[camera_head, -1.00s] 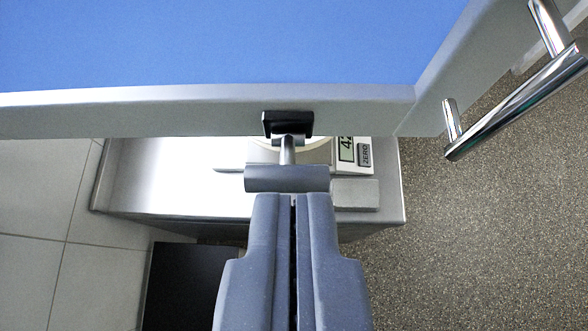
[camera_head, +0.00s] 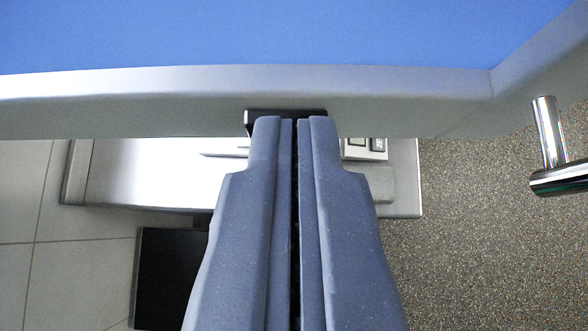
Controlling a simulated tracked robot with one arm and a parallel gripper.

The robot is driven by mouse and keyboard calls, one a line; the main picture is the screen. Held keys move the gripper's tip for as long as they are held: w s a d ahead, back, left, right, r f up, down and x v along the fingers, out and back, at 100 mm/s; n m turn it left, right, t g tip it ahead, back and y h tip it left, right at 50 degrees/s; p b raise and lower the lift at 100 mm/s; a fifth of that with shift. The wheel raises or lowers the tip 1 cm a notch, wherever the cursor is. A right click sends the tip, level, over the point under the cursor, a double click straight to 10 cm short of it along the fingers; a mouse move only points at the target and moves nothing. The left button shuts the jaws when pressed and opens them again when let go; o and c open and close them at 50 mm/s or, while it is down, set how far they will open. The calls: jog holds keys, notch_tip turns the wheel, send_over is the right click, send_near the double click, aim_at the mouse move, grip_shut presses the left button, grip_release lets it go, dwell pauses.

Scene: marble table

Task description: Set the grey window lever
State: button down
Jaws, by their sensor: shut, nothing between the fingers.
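The window has a blue pane (camera_head: 240,32) and a grey frame (camera_head: 160,103) across the top of the view. A black mounting plate (camera_head: 286,112) sits on the lower edge of this frame. The grey lever on that plate is hidden behind my gripper, so its angle cannot be seen now. My gripper (camera_head: 293,122) is shut and empty, with its fingertips overlapping the plate in the picture. I cannot tell whether the fingers touch the lever.
A chrome bar handle (camera_head: 560,178) stands out from the frame at the right. Below lies a silver scale-like device (camera_head: 140,172), partly covered by my fingers, with a black box (camera_head: 165,275) beside it. Grey tiles (camera_head: 70,270) lie left, speckled floor (camera_head: 490,260) right.

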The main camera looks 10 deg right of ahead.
jog(key=shift+s+a+f+p, duration=0.1)
jog(key=shift+s+f, duration=0.2)
jog(key=shift+f, duration=0.2)
jog(key=shift+s+d+f+p, duration=0.1)
jog(key=shift+s+f, duration=0.15)
jog(key=shift+f, duration=0.2)
jog(key=shift+s+a+f+p, duration=0.1)
jog(key=shift+s+f, duration=0.2)
jog(key=shift+f, duration=0.2)
